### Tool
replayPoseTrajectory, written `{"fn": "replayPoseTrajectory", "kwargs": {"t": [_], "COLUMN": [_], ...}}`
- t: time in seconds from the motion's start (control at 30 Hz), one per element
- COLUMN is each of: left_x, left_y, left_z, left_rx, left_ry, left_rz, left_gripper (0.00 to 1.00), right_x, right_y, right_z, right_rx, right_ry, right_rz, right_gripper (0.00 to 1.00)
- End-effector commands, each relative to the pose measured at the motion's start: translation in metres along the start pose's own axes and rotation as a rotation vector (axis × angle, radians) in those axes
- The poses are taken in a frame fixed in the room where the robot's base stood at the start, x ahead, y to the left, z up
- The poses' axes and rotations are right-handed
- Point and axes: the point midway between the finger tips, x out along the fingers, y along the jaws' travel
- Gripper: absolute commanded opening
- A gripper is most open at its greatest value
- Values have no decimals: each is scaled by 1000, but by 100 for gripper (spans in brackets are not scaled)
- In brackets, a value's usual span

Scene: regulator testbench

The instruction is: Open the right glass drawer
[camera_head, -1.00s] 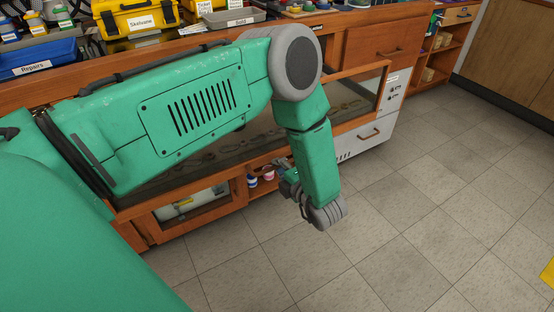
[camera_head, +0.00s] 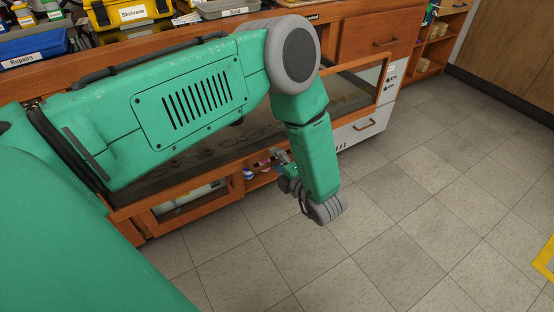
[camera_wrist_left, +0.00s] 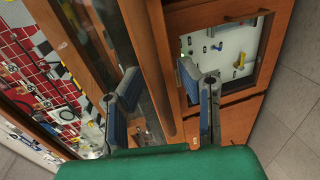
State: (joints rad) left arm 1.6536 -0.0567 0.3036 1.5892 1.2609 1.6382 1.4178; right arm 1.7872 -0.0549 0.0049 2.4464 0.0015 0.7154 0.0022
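The glass drawer (camera_head: 350,88) is a long wood-framed glass front in the orange-brown cabinet. Its right part shows beyond my arm, and its right end seems to stand out past the cabinet face. My left arm hides much of its middle. My left gripper (camera_head: 284,162) is low in front of the cabinet, small and partly hidden by my wrist. In the left wrist view, its two blue-grey fingers (camera_wrist_left: 166,92) are apart, with wooden edging (camera_wrist_left: 160,60) and glass lying between or behind them. I cannot tell whether they touch it. My right gripper is not in view.
A lower glass-fronted compartment (camera_head: 190,203) and an open shelf with small jars (camera_head: 248,173) are below. A white drawer unit (camera_head: 362,128) stands at the right. Bins and a yellow case (camera_head: 128,14) crowd the worktop. The tiled floor (camera_head: 430,200) is clear.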

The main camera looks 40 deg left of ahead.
Motion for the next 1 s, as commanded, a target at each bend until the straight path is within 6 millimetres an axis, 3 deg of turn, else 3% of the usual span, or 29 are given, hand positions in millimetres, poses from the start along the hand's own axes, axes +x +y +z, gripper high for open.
{"fn": "replayPoseTrajectory", "kwargs": {"t": [0.53,0.7,1.0], "left_x": [-98,-113,-116], "left_y": [-2,-2,-2], "left_z": [1,0,0], "left_rx": [0,1,1], "left_ry": [-3,-1,0], "left_rz": [-3,-3,-3], "left_gripper": [32,32,32], "right_x": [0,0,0], "right_y": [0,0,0], "right_z": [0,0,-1], "right_rx": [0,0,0], "right_ry": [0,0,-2], "right_rz": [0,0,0], "right_gripper": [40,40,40]}}
